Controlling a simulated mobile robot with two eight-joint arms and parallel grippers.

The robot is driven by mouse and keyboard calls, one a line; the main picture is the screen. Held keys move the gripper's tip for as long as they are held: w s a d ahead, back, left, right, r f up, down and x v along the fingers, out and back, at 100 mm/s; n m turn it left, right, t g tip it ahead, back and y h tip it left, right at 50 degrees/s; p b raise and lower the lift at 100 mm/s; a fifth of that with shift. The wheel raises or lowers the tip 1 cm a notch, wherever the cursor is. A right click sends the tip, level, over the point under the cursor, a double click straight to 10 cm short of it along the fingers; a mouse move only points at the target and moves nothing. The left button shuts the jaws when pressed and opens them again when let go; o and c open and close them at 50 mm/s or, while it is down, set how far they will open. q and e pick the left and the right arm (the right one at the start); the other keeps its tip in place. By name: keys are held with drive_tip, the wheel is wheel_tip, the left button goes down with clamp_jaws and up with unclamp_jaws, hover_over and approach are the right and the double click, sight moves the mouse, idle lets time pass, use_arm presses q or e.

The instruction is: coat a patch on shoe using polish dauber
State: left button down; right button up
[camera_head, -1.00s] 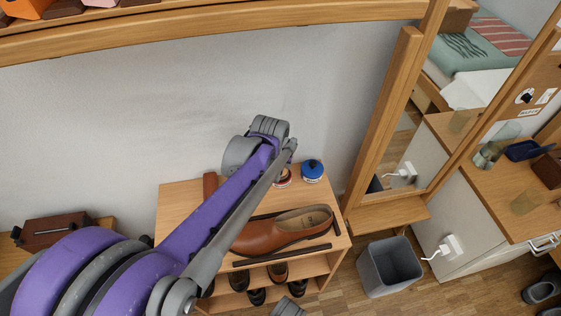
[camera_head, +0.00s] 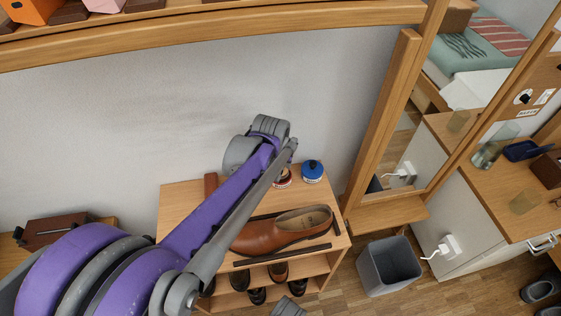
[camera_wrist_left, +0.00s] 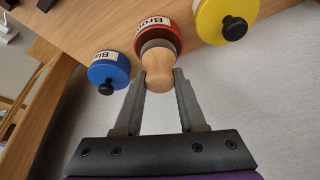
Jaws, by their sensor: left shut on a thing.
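The brown leather shoe (camera_head: 280,231) lies on top of the small wooden shelf unit (camera_head: 178,222), between dark strips, its toe to the left. The polish dauber (camera_wrist_left: 158,75) has a rounded wooden handle and stands at the red-brown tin labelled "Bro…" (camera_wrist_left: 172,30); its lower end is hidden. My left gripper (camera_wrist_left: 160,76) is shut on the dauber's handle, one finger on each side. In the head view my purple arm hides the gripper and dauber, and the red-brown tin (camera_head: 283,178) shows only partly.
A blue tin (camera_head: 312,171) stands right beside the red-brown tin. A yellow tin (camera_wrist_left: 227,20) shows in the wrist view. The wall (camera_head: 110,130) is close behind. A mirror frame (camera_head: 385,120) and grey bin (camera_head: 389,266) stand to the right.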

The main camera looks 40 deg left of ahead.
use_arm(q)
drive_tip(key=shift+r+p, duration=2.25)
drive_tip(key=shift+r, duration=1)
use_arm(e)
drive_tip(key=r, duration=0.5)
drive_tip(key=shift+s+r, duration=0.3)
drive_tip(key=shift+r, duration=0.1)
use_arm(q)
drive_tip(key=shift+d, duration=0.1)
drive_tip(key=w+d+f+m+h, duration=0.1)
drive_tip(key=w+d+m, duration=0.15)
drive_tip(key=d, duration=0.65)
drive_tip(key=w+d+f+m+h, duration=0.15)
drive_tip(key=w+d, duration=0.25)
drive_tip(key=d, duration=0.4)
drive_tip(key=p+v, duration=0.7)
drive_tip(key=p, duration=0.9)
drive_tip(key=shift+d+m+y, duration=0.15)
drive_tip(key=shift+m+y, duration=0.2)
drive_tip(key=shift+m, duration=0.05)
use_arm(e)
wheel_tip(320, 180, up, 19)
drive_tip(key=w+t, duration=0.1)
drive_tip(key=w, duration=0.1)
drive_tip(key=shift+f, duration=0.15)
drive_tip(key=shift+s, duration=0.1)
